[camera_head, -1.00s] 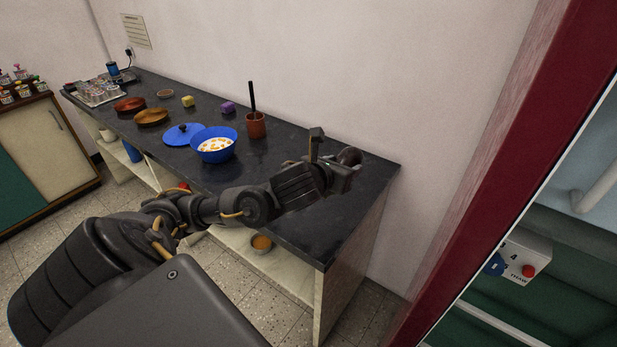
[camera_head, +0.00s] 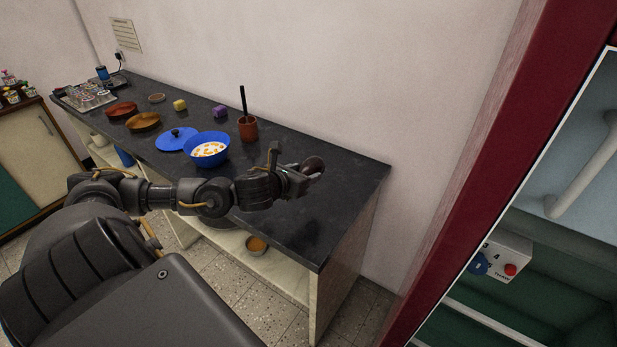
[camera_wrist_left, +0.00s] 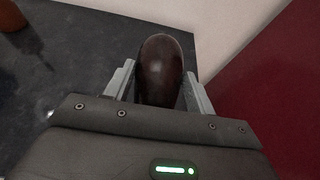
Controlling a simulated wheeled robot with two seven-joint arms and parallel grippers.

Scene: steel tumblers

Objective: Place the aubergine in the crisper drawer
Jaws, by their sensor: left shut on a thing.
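The aubergine (camera_wrist_left: 163,68) is dark, glossy and brownish purple. In the left wrist view it sits between the two grey fingers of my left gripper (camera_wrist_left: 160,88), which is shut on it. In the head view my left gripper (camera_head: 300,172) is above the right part of the dark counter, and the aubergine (camera_head: 313,165) shows as a small dark rounded end at its tip. The crisper drawer cannot be made out for certain; the open fridge-like cabinet (camera_head: 560,150) stands at the right edge. My right gripper is not in view.
The dark counter (camera_head: 340,215) holds a blue bowl (camera_head: 221,137) of food, a blue lid (camera_head: 168,141) and a brown pot (camera_head: 248,130) with a black handle upright in it. A dark red cabinet side (camera_head: 480,180) rises right of the counter. A white control box (camera_head: 508,247) is inside the cabinet.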

